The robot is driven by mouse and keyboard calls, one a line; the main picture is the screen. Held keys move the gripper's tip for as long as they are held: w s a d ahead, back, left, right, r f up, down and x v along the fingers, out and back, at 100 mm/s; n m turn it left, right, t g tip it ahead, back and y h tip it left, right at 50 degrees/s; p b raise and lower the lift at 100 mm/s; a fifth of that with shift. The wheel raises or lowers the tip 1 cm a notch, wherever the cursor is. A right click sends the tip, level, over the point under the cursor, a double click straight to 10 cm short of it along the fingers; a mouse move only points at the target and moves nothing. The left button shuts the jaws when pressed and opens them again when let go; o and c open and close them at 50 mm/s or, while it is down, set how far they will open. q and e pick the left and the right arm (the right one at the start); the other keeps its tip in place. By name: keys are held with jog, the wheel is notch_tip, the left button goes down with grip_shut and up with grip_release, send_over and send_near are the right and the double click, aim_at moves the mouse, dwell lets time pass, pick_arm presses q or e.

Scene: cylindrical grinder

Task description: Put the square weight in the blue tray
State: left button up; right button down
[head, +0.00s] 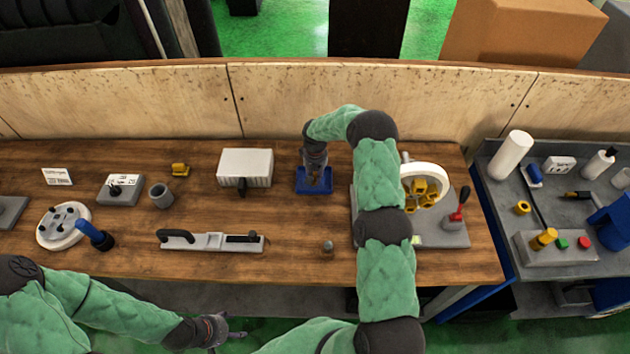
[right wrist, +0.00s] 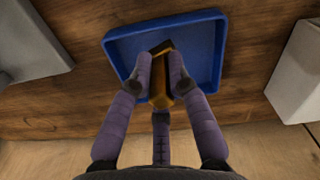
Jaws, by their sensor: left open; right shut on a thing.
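The blue tray (head: 302,188) lies on the wooden bench in the head view, and its rim and floor show in the right wrist view (right wrist: 209,40). My right gripper (head: 316,180) reaches down over the tray. In the right wrist view its fingers (right wrist: 161,66) are shut on a brass-coloured block (right wrist: 159,88), which I take for the square weight. The block is partly hidden by the fingers and is over the tray; I cannot tell whether it touches the floor. My left gripper (head: 230,333) is open and empty in front of the bench.
A white box (head: 246,166) stands left of the tray, and a small yellow piece (head: 180,170) lies further left. The grinder fixture with a white wheel (head: 425,172) is on the right, beside my right arm.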

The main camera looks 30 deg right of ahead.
jog(key=shift+f, duration=1.25)
jog(key=shift+a+f, duration=0.1)
jog(key=shift+f, duration=0.1)
jog(key=c, duration=1.2)
grip_release()
notch_tip(320, 180, up, 12)
jog(key=shift+r, duration=0.2)
